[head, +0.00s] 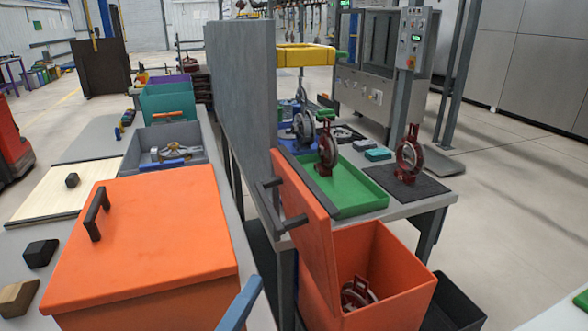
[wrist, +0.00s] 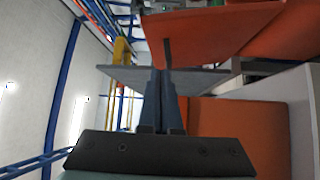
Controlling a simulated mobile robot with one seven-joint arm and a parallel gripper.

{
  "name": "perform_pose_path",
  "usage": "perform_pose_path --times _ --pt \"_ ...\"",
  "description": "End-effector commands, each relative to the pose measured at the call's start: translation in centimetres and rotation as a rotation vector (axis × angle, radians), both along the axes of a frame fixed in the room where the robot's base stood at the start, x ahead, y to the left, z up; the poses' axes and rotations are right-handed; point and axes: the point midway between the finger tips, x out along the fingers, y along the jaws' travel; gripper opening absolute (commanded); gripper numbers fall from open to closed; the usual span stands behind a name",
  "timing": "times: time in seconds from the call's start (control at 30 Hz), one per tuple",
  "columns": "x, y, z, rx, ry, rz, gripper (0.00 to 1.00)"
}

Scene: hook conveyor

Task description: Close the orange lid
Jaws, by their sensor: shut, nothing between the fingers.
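An orange bin (head: 395,290) stands low at the right with its orange lid (head: 303,215) swung up, nearly upright. A dark handle (head: 272,205) sticks out from the lid's left side. A metal ring part (head: 357,293) lies inside this bin. A second orange box (head: 150,245) on the left table has its lid down, with a dark handle on top. My gripper (wrist: 163,72) is shut and empty in the wrist view, its fingertips near a dark bar on an orange panel (wrist: 220,35). Whether they touch is unclear.
A grey upright panel (head: 240,100) stands between the left table and the right workbench. The workbench holds a green tray (head: 365,190) and several ring parts. A grey bin (head: 165,145) sits behind the left box. Open floor lies at the right.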

Motion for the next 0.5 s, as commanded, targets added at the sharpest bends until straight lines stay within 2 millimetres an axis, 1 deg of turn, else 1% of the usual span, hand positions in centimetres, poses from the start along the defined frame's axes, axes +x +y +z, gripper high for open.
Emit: perform_pose_path --times 0.03,0.13,0.27,0.37,0.5 --pt "-0.5 0.3 1.5 -0.054 0.027 -0.012 0.0" --pt "-1.3 0.5 2.0 -0.135 0.056 -0.036 0.0" --pt "-1.8 0.7 2.2 -0.193 0.072 -0.053 0.0" --pt "-1.7 0.6 2.1 -0.207 0.077 -0.057 0.0" --pt "-0.3 -0.1 2.3 -0.206 0.076 -0.058 0.0"
